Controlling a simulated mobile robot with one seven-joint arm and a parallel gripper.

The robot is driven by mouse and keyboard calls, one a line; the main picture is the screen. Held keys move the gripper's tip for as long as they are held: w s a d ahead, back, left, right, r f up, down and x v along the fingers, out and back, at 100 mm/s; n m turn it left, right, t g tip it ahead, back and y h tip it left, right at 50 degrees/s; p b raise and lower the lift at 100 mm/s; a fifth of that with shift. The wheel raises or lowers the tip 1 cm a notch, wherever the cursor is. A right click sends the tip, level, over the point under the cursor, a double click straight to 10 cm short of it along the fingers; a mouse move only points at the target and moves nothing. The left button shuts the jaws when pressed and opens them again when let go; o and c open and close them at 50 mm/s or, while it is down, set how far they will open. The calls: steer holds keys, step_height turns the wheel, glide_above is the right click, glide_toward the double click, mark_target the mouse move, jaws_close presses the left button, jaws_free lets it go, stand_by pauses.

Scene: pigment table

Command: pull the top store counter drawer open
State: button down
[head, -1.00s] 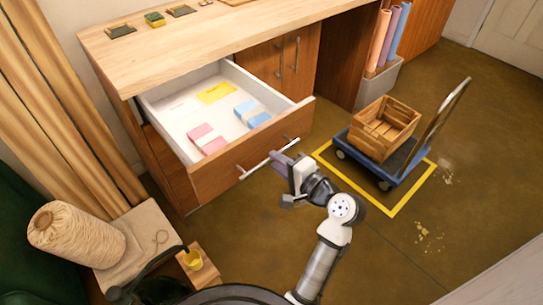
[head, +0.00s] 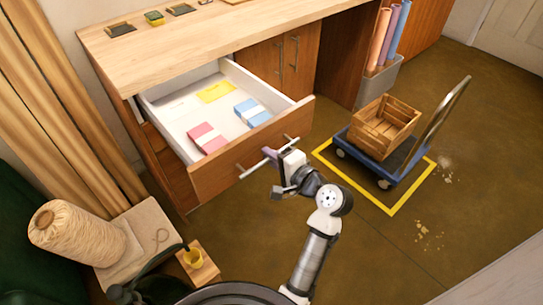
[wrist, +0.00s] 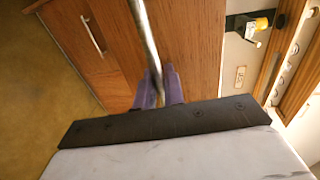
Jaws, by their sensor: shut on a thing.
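The top store counter drawer (head: 232,165) stands well out from the counter, its white inside showing. It holds pink-and-white blocks (head: 207,138), blue-and-white blocks (head: 252,112) and a yellow card (head: 216,92). Its metal bar handle (head: 250,171) runs across the wooden front. My gripper (head: 270,153) is at the middle of this handle, outside the drawer front. In the wrist view, the purple fingers of my gripper (wrist: 160,88) are shut on the bar handle (wrist: 146,35), one on each side.
The wooden counter top (head: 200,45) is above the drawer. A blue cart (head: 400,165) with a wooden crate (head: 384,127) stands on the right inside a yellow floor outline. Brown floor lies clear before the drawer.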

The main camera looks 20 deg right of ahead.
mark_target(262, 147)
steer(key=p+x, duration=0.1)
steer(key=x, duration=0.2)
steer(key=r+p+x, duration=0.1)
steer(key=x, duration=0.1)
steer(key=shift+w+a+r, duration=0.1)
steer(key=shift+w+a, duration=0.1)
steer(key=shift+w, duration=0.3)
steer(key=shift+w+a, duration=0.1)
steer(key=shift+w, duration=0.3)
steer(key=c, duration=1.6)
jaws_free()
steer(key=shift+c, duration=0.2)
steer(key=b+v, duration=0.1)
steer(key=v, duration=1.3)
steer(key=shift+b, duration=0.4)
